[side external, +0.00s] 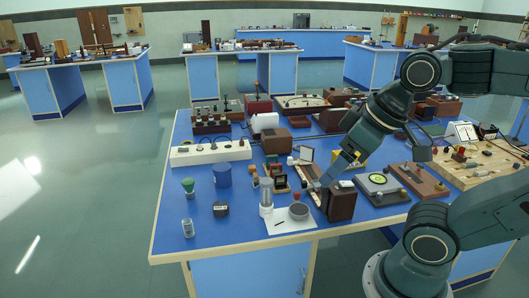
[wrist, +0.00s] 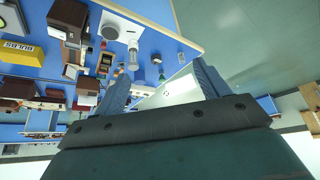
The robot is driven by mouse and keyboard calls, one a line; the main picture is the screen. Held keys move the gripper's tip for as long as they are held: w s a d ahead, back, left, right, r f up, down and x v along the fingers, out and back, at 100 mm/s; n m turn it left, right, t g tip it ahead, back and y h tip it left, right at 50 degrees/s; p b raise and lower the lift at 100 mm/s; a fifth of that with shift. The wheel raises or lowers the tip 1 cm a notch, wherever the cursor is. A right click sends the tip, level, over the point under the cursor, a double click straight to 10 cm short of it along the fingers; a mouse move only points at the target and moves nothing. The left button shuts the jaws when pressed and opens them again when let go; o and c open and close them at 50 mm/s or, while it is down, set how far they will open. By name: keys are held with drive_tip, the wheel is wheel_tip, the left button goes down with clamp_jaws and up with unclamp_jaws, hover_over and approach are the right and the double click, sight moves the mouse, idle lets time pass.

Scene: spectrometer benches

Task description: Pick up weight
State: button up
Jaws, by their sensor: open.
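My gripper (side external: 328,180) is above the front part of the blue bench, beside a dark brown box (side external: 342,203) in the side view. In the wrist view its two blue-grey fingers (wrist: 163,86) are spread wide, with no held object visible between them. I cannot tell for certain which object is the weight. A grey round-topped piece (side external: 299,210) sits on a white sheet (side external: 280,224) at the front. A small black object (side external: 220,209) lies further left.
A blue cylinder (side external: 222,175), a green-topped brush (side external: 188,187) and a glass jar (side external: 188,228) stand left. A white strip (side external: 210,152) and several instruments crowd behind.

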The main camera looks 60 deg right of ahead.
drive_tip(key=shift+w, duration=0.1)
drive_tip(key=w+d+f+m+g+y, duration=0.1)
drive_tip(key=w+m, duration=0.5)
drive_tip(key=w, duration=0.3)
drive_tip(key=w+d+f+m+g, duration=0.1)
drive_tip(key=w+d+m, duration=0.1)
drive_tip(key=w+m, duration=0.6)
drive_tip(key=w+d+f+m+y, duration=0.1)
drive_tip(key=w+d+f+m, duration=0.2)
drive_tip(key=w+f+m, duration=0.3)
drive_tip(key=w+d+f+m+y, duration=0.1)
drive_tip(key=w+d+f+m, duration=0.3)
drive_tip(key=w+f, duration=0.5)
drive_tip(key=m, duration=0.2)
drive_tip(key=shift+w+d+f+m+g, duration=0.2)
drive_tip(key=shift+w+m+g, duration=0.1)
drive_tip(key=shift+w, duration=0.1)
approach(221, 209)
drive_tip(key=shift+w+d+f, duration=0.2)
drive_tip(key=shift+w+f, duration=0.35)
drive_tip(key=shift+f, duration=0.3)
drive_tip(key=shift+w+d+f, duration=0.2)
drive_tip(key=shift+w+f, duration=0.4)
drive_tip(key=shift+f, duration=0.2)
